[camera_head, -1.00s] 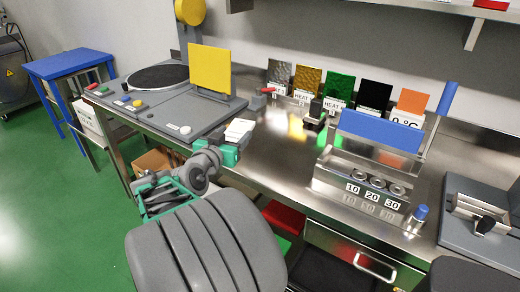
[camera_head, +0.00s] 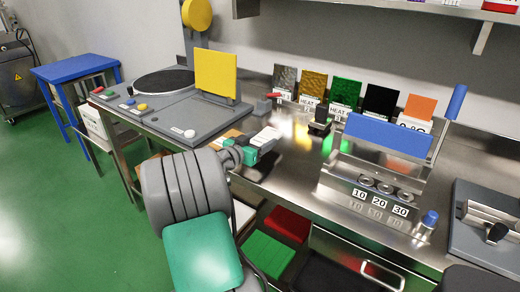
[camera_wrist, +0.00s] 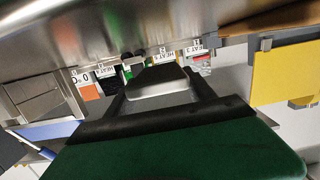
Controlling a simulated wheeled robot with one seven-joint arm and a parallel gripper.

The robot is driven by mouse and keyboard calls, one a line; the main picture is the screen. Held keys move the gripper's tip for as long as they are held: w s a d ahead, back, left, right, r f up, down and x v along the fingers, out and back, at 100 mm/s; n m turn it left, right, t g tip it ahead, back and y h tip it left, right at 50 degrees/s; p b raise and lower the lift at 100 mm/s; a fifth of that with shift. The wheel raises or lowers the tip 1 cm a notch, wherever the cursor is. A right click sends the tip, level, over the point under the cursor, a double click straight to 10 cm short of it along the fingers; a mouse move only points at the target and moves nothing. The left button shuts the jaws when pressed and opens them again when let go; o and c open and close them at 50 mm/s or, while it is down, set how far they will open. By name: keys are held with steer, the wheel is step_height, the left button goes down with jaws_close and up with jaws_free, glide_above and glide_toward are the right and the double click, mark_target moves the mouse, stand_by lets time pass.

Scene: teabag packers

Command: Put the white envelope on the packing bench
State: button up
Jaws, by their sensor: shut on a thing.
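The white envelope (camera_head: 266,136) shows in the head view at the tip of my gripper (camera_head: 252,149), with small reddish marks on its face. My gripper is shut on it, over the front left part of the steel packing bench (camera_head: 290,172). A dark shadow or reflection lies on the bench below, and I cannot tell whether the envelope touches the steel. In the wrist view, a pale flat piece (camera_wrist: 158,88), likely the envelope, shows between the dark fingers. The green body of my gripper hides much of the lower wrist view.
A grey unit with a yellow panel (camera_head: 215,72) stands left of my gripper. Label cards with coloured plates (camera_head: 345,92) line the back. A steel holder marked 10, 20, 30 (camera_head: 375,185) stands to the right. Bare steel lies between.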

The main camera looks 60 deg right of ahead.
mark_target(237, 172)
steer(key=shift+w+d+f, duration=0.15)
steer(key=shift+w+f, duration=0.15)
steer(key=shift+f, duration=0.1)
steer(key=shift+f+b, duration=0.3)
steer(key=shift+f, duration=1.35)
steer(key=o, duration=1.5)
steer(key=shift+c, duration=0.2)
steer(key=shift+r, duration=0.1)
steer(key=shift+r+p, duration=0.25)
steer(key=shift+p, duration=0.15)
steer(key=v, duration=0.6)
steer(key=b+v, duration=0.1)
steer(key=v, duration=0.5)
steer(key=shift+f, duration=0.25)
